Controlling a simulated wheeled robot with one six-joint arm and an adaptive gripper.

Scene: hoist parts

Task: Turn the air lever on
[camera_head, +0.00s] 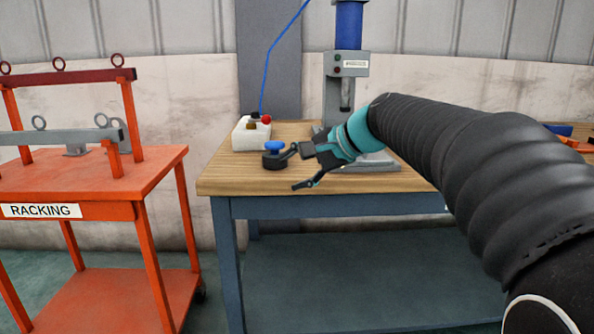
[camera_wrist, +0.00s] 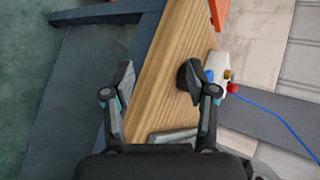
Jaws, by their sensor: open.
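A small white block (camera_head: 251,134) stands at the table's back left corner, with a red knob (camera_head: 266,119) and dark and brass parts on top. A blue air hose (camera_head: 267,65) runs up from it. My gripper (camera_head: 291,172) is open and empty at the table's front left, beside the dark piece. In the wrist view my gripper (camera_wrist: 157,76) has its right finger near the blue top (camera_wrist: 210,76) and red knob (camera_wrist: 232,88); contact is unclear.
The wooden table (camera_head: 232,180) carries a grey press (camera_head: 335,95) with a blue cylinder, partly behind my arm. An orange racking cart (camera_head: 165,160) with lifting frames stands at the left, with a gap between it and the table. Orange items (camera_head: 574,143) lie at the far right.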

